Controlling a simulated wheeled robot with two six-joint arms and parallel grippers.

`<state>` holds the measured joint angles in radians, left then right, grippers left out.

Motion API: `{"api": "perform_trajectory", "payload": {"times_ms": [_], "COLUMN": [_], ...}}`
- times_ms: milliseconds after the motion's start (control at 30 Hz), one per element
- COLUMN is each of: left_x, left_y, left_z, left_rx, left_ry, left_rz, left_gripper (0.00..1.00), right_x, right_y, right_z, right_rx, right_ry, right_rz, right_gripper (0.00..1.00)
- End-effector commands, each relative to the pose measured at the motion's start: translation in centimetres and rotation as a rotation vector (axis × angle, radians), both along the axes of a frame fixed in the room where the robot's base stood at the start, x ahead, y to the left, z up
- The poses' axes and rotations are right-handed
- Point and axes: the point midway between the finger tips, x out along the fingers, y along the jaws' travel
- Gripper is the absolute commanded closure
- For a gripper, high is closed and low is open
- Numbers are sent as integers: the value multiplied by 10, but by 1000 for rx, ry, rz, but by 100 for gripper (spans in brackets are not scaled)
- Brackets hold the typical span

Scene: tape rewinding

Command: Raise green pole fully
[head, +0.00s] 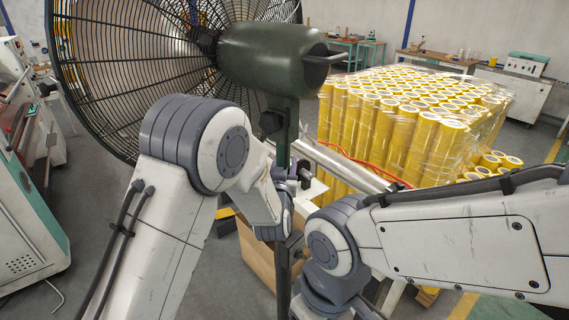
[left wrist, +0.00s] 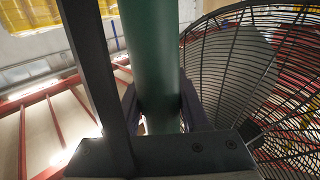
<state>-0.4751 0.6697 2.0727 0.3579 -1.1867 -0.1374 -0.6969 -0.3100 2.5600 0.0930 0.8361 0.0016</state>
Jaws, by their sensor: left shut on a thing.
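The green pole (head: 282,150) stands upright under the fan's dark green motor housing (head: 268,57) in the head view. A dark lower pole (head: 283,284) shows below it, partly hidden by my arms. My left gripper (head: 291,176) is around the green pole below the housing. In the left wrist view, the green pole (left wrist: 151,55) passes between the two dark fingers of my left gripper (left wrist: 160,108), which are shut on it. My right arm comes in from the right and bends down near the lower pole; its gripper does not show.
The black fan cage (head: 110,70) fills the upper left, close to my left arm. Yellow rolls (head: 400,125) wrapped in film stand behind to the right, with a red cable (head: 365,163) before them. A machine (head: 28,190) stands at the left edge.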

Motion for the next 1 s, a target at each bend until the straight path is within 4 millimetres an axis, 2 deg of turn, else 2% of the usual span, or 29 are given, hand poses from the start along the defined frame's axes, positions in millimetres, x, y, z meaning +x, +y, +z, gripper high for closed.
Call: {"api": "perform_trajectory", "payload": {"times_ms": [200,300,400,533,867,900,933,1000], "left_x": [1,1,1,1,1,1,1,0], "left_y": [0,0,0,0,0,0,0,0], "left_z": [65,92,111,122,120,120,120,120], "left_rx": [-10,-9,-7,-6,-4,-4,-3,-2], "left_ry": [-25,-26,-23,-18,-12,-12,-11,-10], "left_rz": [1,1,2,1,0,0,0,0], "left_gripper": [100,100,100,100,100,40,29,26], "right_x": [0,0,0,0,0,0,0,0], "right_y": [0,0,0,0,0,0,0,0], "right_z": [14,20,24,26,25,25,25,25], "right_rx": [0,0,0,0,0,0,0,0], "right_ry": [0,0,0,0,0,0,0,0], "right_rz": [2,3,4,5,4,4,4,4], "right_gripper": [18,18,18,18,18,18,18,18]}}
